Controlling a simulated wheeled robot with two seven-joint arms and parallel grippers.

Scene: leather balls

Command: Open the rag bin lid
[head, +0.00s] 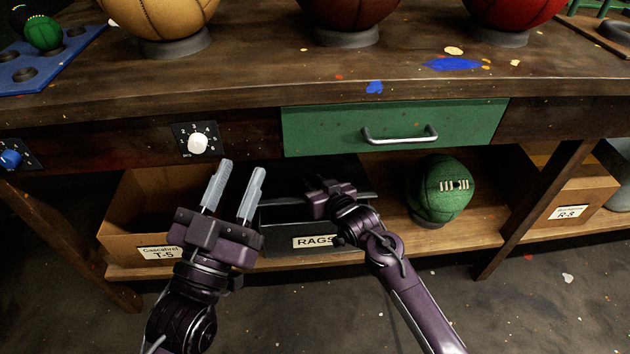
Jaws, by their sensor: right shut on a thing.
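The rag bin (313,242) is a black box with a white "RAGS" label, on the low shelf under the bench. My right gripper (318,186) is at the top of the bin, shut on the dark bin lid (349,171). Its fingertips and the grip point are mostly hidden by the gripper body and shadow. How far the lid is raised is hard to tell. My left gripper (243,168) is open and empty, with its two pale fingers pointing up in front of the bin's left side.
A cardboard box (150,233) labelled T-5 stands left of the bin. A green ball (440,190) sits on a stand to the right. A green drawer (330,132) with a metal handle (400,136) is above the bin. Several balls stand on the bench top.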

